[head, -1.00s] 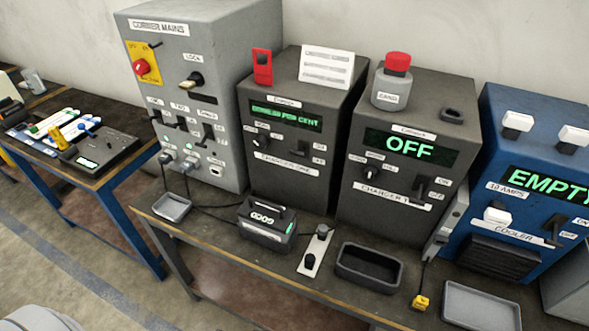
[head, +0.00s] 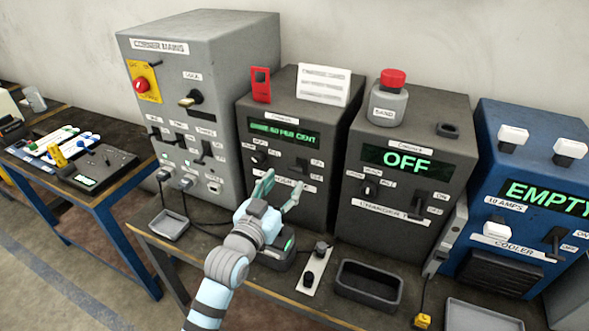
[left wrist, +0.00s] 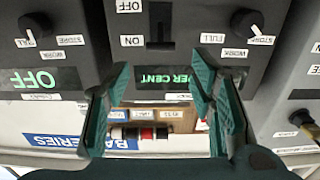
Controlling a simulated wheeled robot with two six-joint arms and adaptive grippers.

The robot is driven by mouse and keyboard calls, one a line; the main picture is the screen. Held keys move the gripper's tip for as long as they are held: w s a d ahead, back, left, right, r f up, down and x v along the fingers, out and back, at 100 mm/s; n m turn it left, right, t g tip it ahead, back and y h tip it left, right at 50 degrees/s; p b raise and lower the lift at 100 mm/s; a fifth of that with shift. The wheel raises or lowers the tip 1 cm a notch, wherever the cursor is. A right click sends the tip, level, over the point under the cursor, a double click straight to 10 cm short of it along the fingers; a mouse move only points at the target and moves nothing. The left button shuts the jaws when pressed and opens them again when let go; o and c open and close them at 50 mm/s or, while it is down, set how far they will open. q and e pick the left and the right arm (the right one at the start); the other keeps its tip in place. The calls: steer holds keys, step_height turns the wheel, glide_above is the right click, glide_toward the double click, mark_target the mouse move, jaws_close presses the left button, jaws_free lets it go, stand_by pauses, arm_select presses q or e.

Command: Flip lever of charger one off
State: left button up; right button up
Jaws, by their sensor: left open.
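Charger one (head: 285,120) is the dark grey box with a green display (head: 284,132) reading partly "PER CENT". Its dark lever (head: 301,165) is on the front, right of the knob. In the left wrist view, which is upside down, the lever (left wrist: 160,42) shows beside its OFF and ON labels and seems to lie toward ON. My left gripper (head: 280,190) is open and empty in front of charger one's lower front. In the left wrist view its fingers (left wrist: 162,75) frame the display, with the lever beyond. The gripper partly hides the name label. My right gripper is not in view.
Charger two (head: 400,150), showing OFF, stands close on the right; the grey mains box (head: 205,90) stands on the left. A battery block lies partly hidden under my left arm. A small switch plate (head: 314,270) and a black tray (head: 369,284) sit on the bench.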

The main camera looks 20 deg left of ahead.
mark_target(294, 170)
arm_select(q)
steer(key=w, duration=0.7)
steer(key=shift+w+d+f, duration=0.15)
steer(key=shift+w+d, duration=0.05)
steer(key=shift+w, duration=0.15)
steer(key=shift+c, duration=0.4)
steer(key=c, duration=1.1)
steer(key=f+t+b, duration=0.1)
steer(key=b, duration=0.3)
steer(key=t+b, duration=0.1)
steer(key=b, duration=0.4)
steer(key=shift+s+f+t, duration=0.25)
steer(key=shift+f+t, duration=0.1)
steer(key=shift+t, duration=0.05)
steer(key=shift+r, duration=0.2)
steer(key=o, duration=1.2)
steer(key=shift+r, duration=0.1)
